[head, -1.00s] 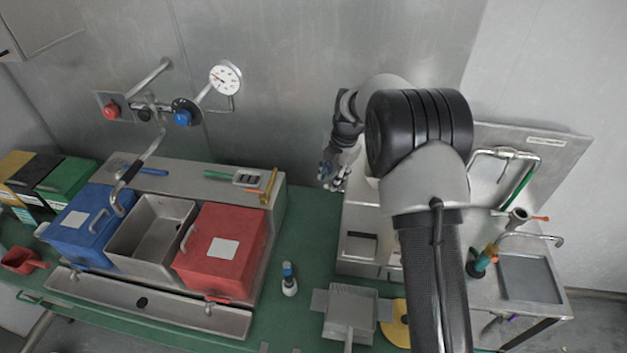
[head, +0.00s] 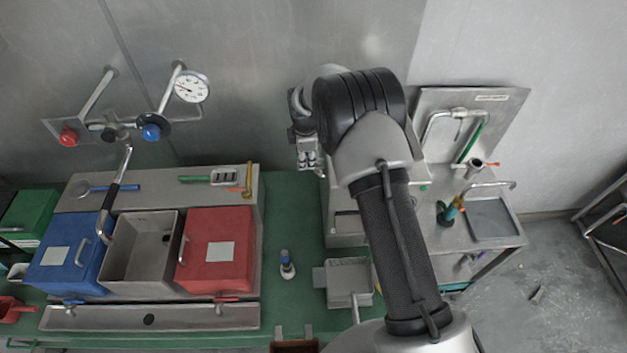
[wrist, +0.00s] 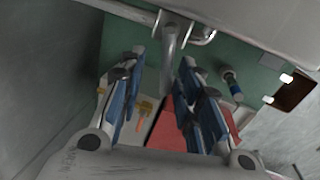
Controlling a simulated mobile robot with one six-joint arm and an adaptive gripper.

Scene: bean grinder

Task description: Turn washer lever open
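The washer lever is not certain to me. At the right sink unit, a green-handled lever (head: 472,143) hangs by a bent metal pipe, and a small orange lever (head: 491,164) sits beside a metal cup. My gripper (head: 308,166) is in front of the back wall, left of that unit, and touches neither lever. In the wrist view its two blue-padded fingers (wrist: 158,98) are apart with nothing held. A curved metal pipe (wrist: 168,48) shows ahead of the gap between them; I cannot tell its distance.
The left counter holds a blue box (head: 70,252), an open steel basin (head: 140,262) and a red box (head: 215,250). A black-handled pipe (head: 110,205) hangs over them. A small bottle (head: 287,265) stands on the green table (head: 290,215). Open floor (head: 570,255) lies at the right.

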